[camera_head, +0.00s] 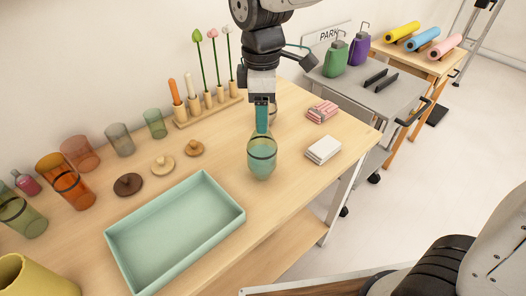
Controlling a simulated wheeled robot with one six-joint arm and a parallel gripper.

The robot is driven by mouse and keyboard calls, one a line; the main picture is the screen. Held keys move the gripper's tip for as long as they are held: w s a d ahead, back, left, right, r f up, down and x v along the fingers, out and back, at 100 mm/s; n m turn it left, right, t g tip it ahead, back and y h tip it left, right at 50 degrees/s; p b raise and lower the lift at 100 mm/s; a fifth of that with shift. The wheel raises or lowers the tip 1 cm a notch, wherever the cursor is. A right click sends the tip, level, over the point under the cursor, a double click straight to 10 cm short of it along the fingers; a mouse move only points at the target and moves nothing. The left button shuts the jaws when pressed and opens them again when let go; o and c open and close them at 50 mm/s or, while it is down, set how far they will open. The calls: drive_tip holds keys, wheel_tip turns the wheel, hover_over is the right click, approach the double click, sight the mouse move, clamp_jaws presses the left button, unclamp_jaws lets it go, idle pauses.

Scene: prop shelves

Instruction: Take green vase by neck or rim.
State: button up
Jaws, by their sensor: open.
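The green vase (262,160) is a translucent teal-green vessel with a rounded lower body and a narrower upper part. It stands upright on the wooden table (220,160), to the right of the mint tray, with a dark band around its body. My gripper (262,102) points straight down directly above the vase, with its fingers at the level of the vase's narrow top. The gripper is open. Its fingers partly hide the rim, and I cannot tell whether they touch the vase.
The mint tray (118,239) lies in front. Coloured glasses (64,182) and round lids (163,165) stand left. A wooden rack (209,110) with flowers and candles is behind. Pink striped cloth (322,111) and a white stack (323,150) lie right, near the table edge.

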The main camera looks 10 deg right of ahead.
clamp_jaws()
